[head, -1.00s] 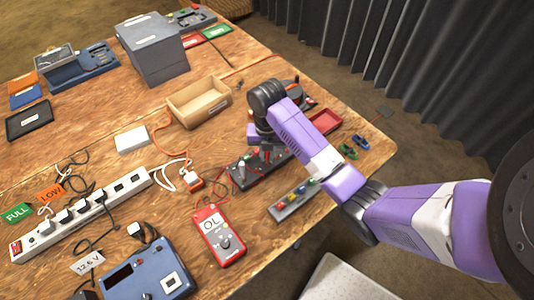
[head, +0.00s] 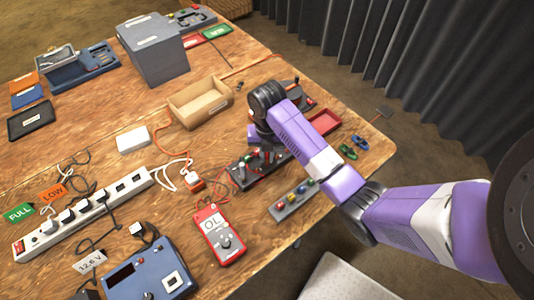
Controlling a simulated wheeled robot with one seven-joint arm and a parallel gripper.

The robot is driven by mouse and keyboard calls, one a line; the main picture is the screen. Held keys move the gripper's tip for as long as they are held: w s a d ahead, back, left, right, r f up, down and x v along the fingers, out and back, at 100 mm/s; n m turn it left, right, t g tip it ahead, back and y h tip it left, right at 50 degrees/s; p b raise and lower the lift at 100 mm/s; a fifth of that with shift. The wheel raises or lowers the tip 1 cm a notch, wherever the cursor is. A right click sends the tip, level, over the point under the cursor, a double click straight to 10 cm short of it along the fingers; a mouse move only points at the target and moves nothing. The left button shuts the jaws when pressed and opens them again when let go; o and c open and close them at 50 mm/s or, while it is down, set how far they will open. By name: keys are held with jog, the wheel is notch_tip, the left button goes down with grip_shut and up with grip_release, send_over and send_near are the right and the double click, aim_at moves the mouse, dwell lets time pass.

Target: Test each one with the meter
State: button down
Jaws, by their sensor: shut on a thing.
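The red meter (head: 219,237) lies face up near the table's front edge and its screen reads "OL". Its red lead runs up to a dark test stand (head: 238,183) with small coloured parts on it. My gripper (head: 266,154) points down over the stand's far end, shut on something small. My wrist and fingers hide most of what it holds, so I cannot tell what it is. A grey strip (head: 279,212) with several coloured pieces lies in front of the stand.
A wooden tray (head: 188,118) stands behind the stand and a red tray (head: 325,122) lies to its right. A white power strip (head: 45,240) and a blue bench unit (head: 150,272) fill the front left.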

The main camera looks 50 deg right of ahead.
jog(key=shift+f, duration=0.95)
dwell(2.0)
jog(key=c, duration=1.3)
grip_release()
jog(key=shift+o, duration=1.4)
